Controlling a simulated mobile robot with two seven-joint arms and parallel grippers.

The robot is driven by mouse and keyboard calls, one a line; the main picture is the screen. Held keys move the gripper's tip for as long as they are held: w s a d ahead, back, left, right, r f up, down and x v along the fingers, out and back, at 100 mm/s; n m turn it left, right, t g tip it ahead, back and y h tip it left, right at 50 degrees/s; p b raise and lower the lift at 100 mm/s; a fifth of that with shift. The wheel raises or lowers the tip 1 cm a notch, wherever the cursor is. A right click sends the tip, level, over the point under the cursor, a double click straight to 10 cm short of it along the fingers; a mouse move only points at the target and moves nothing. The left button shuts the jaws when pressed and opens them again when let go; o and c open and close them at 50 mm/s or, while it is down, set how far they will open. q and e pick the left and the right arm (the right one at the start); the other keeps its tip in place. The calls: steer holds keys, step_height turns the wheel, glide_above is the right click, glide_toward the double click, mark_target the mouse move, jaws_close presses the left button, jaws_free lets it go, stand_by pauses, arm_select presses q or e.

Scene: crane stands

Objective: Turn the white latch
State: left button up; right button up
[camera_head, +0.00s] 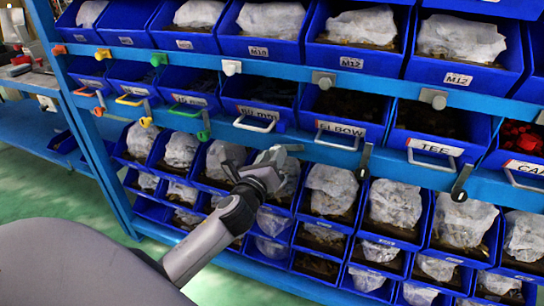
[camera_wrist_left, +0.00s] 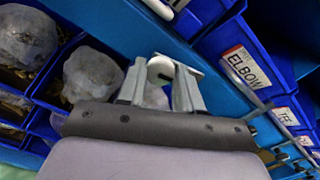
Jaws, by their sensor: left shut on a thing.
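The white latch (camera_wrist_left: 160,70) shows in the left wrist view as a round white piece between my fingers, under the blue rail. My left gripper (camera_wrist_left: 160,88) is shut on it, with one finger on each side. In the head view my left gripper (camera_head: 276,158) reaches up to the rail below the bin to the left of the ELBOW bin. There the gripper hides most of the latch, and I cannot clearly tell its angle. My right gripper is in neither view.
Along the same rail hang a green latch (camera_head: 204,132) to the left and a dark latch (camera_head: 364,160) to the right. Bin handles, such as the ELBOW handle (camera_head: 337,140), stick out just above. Blue bins with bagged parts (camera_head: 332,190) fill the rows below.

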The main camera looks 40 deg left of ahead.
arm_select(q)
steer(key=shift+f+n+p, duration=0.1)
steer(key=shift+n+p, duration=1)
steer(key=shift+n, duration=6.5)
steer(key=o, duration=1)
steer(key=shift+o, duration=0.2)
steer(key=v, duration=0.7)
steer(key=shift+s, duration=0.1)
